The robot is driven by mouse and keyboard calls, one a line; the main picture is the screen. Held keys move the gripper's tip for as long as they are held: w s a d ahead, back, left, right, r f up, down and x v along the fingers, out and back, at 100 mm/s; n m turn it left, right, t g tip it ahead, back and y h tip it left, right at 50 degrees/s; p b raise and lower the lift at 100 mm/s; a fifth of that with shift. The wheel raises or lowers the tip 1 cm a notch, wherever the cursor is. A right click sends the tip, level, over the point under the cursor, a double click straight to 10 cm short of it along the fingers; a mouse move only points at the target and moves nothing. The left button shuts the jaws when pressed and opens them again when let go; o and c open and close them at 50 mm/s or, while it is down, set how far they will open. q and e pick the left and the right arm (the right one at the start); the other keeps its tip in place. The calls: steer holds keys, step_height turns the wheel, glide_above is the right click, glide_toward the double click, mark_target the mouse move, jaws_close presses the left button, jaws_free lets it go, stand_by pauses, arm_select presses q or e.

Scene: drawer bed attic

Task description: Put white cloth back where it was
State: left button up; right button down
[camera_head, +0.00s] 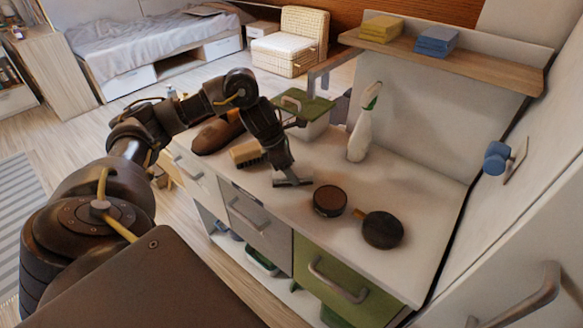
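My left arm reaches in from the left and bends down over the white counter (395,185). My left gripper (292,182) points down, just above or at the counter top, between a brush (246,153) and a round brown tin (330,200). Its fingertips are small and seen from above, so its opening is unclear. I cannot make out a white cloth in it or on the counter. Folded yellow cloths (381,28) and folded blue cloths (436,41) lie on the wooden shelf (470,62). My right gripper is out of view.
A white spray bottle (361,130) stands behind the gripper. Below are grey (258,225) and green (340,285) drawers.

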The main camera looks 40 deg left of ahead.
arm_select(q)
steer(key=o, duration=0.4)
steer(key=shift+r, duration=0.3)
steer(key=shift+a+r, duration=0.2)
steer(key=shift+r, duration=0.15)
steer(key=p+v, duration=0.2)
steer(key=v, duration=0.9)
steer(key=shift+s+d+p, duration=0.1)
steer(key=shift+s+p, duration=0.05)
steer(key=shift+p, duration=0.25)
